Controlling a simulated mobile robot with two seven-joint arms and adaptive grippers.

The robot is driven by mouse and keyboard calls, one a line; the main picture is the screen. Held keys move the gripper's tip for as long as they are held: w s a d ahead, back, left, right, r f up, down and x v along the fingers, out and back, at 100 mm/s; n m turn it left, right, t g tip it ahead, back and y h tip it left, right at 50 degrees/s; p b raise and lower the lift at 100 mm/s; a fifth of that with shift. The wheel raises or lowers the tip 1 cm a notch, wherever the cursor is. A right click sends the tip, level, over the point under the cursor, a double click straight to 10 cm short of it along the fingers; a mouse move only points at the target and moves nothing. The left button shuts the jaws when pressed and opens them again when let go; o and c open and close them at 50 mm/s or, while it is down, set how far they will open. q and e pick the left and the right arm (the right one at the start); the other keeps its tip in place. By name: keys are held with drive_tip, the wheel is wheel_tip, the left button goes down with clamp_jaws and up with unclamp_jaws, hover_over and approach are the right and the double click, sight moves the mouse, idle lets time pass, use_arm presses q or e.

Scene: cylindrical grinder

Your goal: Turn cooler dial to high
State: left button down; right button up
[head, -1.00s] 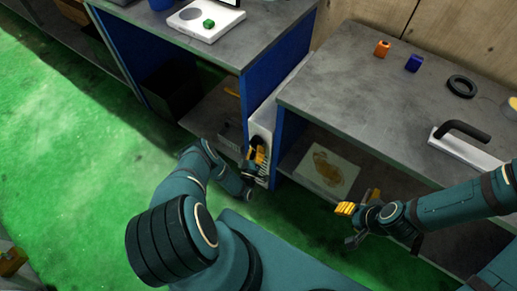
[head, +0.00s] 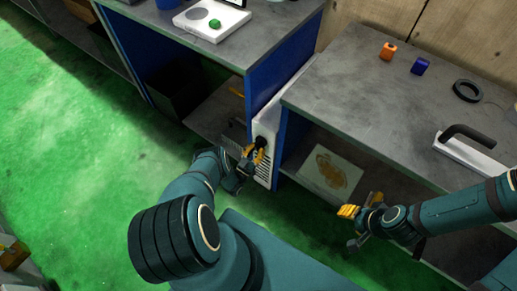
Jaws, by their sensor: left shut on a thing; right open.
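The cooler (head: 267,122) is a narrow white unit with a slatted grille, standing in the gap between the two blue-sided benches. Its black dial (head: 260,142) is near the top of the front face, partly hidden by my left gripper. My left gripper (head: 257,154) has yellow fingertips and is at the dial, shut on it. The dial's markings and setting are too small to read. My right gripper (head: 358,212) is open and empty, in front of the right bench and well apart from the cooler.
The right bench (head: 340,88) carries an orange block (head: 388,51), a blue block (head: 420,66), a black ring (head: 467,90) and a white piece with a black handle (head: 470,152). The left bench (head: 240,52) holds a white scale (head: 232,24) with a green item. Green floor (head: 90,140) is clear at left.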

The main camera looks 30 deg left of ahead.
use_arm(q)
drive_tip(key=shift+w+a+r+m, duration=0.1)
drive_tip(key=shift+a+m, duration=0.05)
drive_tip(key=shift+m, duration=0.25)
drive_tip(key=c, duration=0.9)
unclamp_jaws()
drive_tip(key=shift+c, duration=0.2)
drive_tip(key=shift+s+f, duration=0.3)
drive_tip(key=shift+s, duration=0.25)
drive_tip(key=s+a+f, duration=0.1)
drive_tip(key=s, duration=1.4)
drive_tip(key=shift+s+a+f, duration=0.15)
drive_tip(key=shift+s+f, duration=0.05)
drive_tip(key=shift+s, duration=0.05)
